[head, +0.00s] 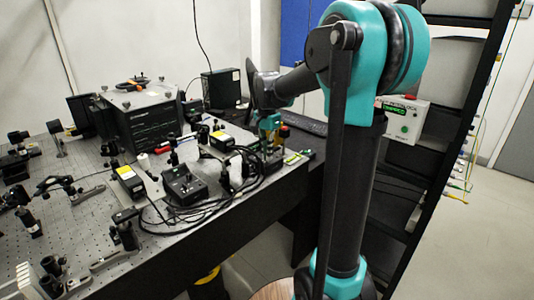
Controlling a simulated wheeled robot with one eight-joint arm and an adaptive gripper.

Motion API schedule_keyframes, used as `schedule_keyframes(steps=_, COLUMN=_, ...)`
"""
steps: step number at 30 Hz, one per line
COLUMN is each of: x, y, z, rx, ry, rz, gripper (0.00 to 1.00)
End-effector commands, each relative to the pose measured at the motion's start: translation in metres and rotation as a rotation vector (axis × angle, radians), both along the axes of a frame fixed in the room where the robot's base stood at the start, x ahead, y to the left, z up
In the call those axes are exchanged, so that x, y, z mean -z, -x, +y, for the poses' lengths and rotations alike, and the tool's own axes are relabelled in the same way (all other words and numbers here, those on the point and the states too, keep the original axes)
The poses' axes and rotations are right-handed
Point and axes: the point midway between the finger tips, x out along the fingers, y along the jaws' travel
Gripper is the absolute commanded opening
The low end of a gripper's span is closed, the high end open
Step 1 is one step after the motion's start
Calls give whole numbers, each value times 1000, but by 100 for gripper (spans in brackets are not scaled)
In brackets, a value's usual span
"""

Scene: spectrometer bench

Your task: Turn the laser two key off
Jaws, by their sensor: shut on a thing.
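My gripper (271,146) reaches down to the right-hand end of the optical bench (75,203), beside a small dark unit with an orange-red top (283,131). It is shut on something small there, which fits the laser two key. The key is hidden by the fingers and too small to make out, so its turn position cannot be seen. Another yellow-labelled module (130,180) and a black control box (184,186) stand further left; I cannot read which laser each belongs to.
Black cables loop over the bench front below my gripper. A large black instrument (137,118) stands at the back, with a dark box (221,88) to its right. A white box with a green display (403,119) hangs by the black rack at right. Optics fill the left.

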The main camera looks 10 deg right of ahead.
Motion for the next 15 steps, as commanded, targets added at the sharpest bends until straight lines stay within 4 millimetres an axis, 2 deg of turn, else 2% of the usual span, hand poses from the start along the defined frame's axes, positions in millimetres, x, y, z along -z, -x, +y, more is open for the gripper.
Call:
schedule_keyframes(steps=8, x=0, y=0, z=0, rx=-158, ry=0, rz=0, gripper=0)
schedule_keyframes(steps=15, x=0, y=0, z=0, rx=-378, ry=0, rz=0, gripper=0)
